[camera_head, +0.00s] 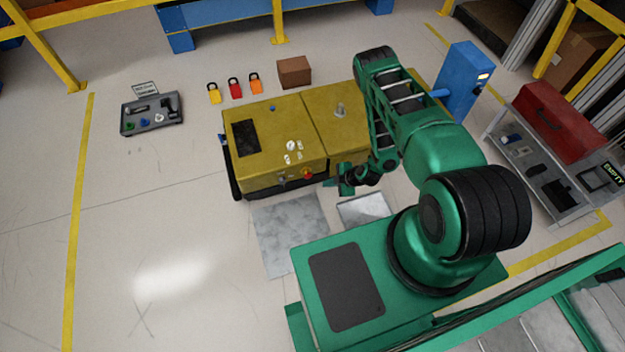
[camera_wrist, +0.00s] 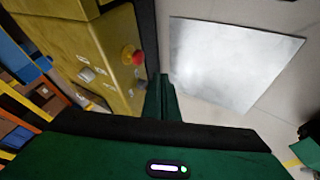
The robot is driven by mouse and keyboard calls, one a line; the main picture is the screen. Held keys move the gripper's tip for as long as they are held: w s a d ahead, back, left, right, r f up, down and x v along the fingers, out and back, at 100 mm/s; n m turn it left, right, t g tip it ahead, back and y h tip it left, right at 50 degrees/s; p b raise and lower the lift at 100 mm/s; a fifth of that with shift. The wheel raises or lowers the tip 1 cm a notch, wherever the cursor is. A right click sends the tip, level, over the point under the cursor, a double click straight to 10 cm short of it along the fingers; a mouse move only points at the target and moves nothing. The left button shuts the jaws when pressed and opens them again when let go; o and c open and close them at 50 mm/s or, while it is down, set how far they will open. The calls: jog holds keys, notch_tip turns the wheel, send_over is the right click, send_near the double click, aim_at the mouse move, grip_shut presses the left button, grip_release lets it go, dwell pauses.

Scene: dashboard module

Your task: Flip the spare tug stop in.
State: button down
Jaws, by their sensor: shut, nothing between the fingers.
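The yellow tug (camera_head: 280,130) stands mid-floor in the head view. On its near face is a red round stop button (camera_head: 307,173), which stands out from the face. In the wrist view the red button (camera_wrist: 132,55) shows on the tug's yellow face, on a yellow collar, with a grey knob or switch (camera_wrist: 87,74) beside it. My gripper (camera_head: 347,186) is low beside the tug's near face, right of the button. In the wrist view my gripper's fingers (camera_wrist: 164,98) are together and empty, near the button and apart from it. Whether the button is pressed is unclear.
A grey tray of small parts (camera_head: 128,123) lies at the left. Several padlocks (camera_head: 235,88) and a brown box (camera_head: 294,71) are behind the tug. A blue post (camera_head: 463,82) stands right. A metal floor plate (camera_head: 285,240) lies in front; floor at left is clear.

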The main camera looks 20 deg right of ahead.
aim_at(308, 174)
jog(key=w+a+f, duration=0.4)
jog(key=w+f, duration=0.4)
jog(key=shift+w, duration=0.35)
